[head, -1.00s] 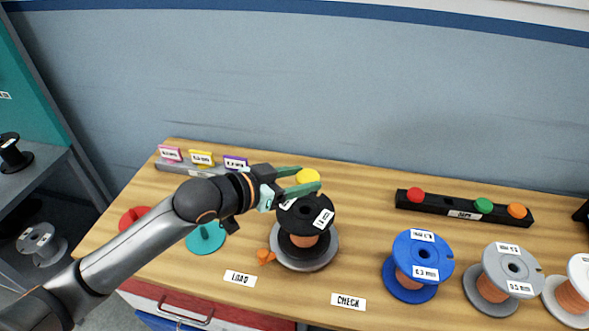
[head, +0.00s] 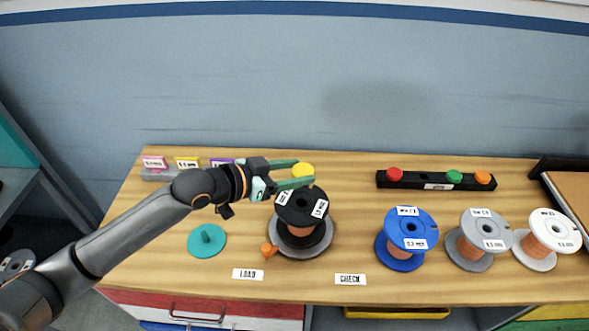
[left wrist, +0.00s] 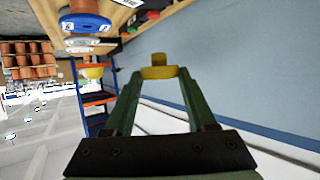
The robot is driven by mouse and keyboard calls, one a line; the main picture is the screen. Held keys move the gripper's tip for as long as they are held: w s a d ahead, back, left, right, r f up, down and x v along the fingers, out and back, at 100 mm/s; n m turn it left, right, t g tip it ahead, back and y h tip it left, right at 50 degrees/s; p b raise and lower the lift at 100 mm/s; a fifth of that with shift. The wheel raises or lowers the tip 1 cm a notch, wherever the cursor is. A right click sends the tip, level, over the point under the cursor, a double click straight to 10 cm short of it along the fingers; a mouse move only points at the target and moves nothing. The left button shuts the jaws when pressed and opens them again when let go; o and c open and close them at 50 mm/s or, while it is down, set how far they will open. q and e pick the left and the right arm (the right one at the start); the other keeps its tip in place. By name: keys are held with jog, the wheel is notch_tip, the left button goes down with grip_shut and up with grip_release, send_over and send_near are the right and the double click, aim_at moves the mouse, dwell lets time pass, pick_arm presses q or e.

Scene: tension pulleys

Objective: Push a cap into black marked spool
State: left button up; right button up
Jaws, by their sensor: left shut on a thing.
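My left gripper (head: 304,172) is shut on a yellow cap (head: 303,169). It holds the cap just above and behind the spool's top flange in the picture; the exact gap is hard to judge. In the left wrist view the yellow cap (left wrist: 158,72) sits between the fingertips, its stub pointing away. The spool's hole is partly visible. My right gripper is not in view.
A black rack (head: 424,180) holds a red, a green and an orange cap. Blue (head: 408,236), grey (head: 478,240) and white (head: 547,237) spools stand at the right. A teal disc (head: 206,241) lies at the left; a small orange piece (head: 269,250) is beside the base.

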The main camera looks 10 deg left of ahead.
pick_arm(q)
jog(key=shift+f+b, duration=0.45)
jog(key=shift+f, duration=0.7)
notch_tip(320, 180, down, 5)
jog(key=b, duration=0.5)
jog(key=shift+r, duration=0.1)
jog(key=shift+p, duration=0.75)
dwell(0.3)
jog(key=shift+f, duration=0.2)
jog(key=shift+f+b, duration=0.8)
jog(key=shift+f, duration=0.45)
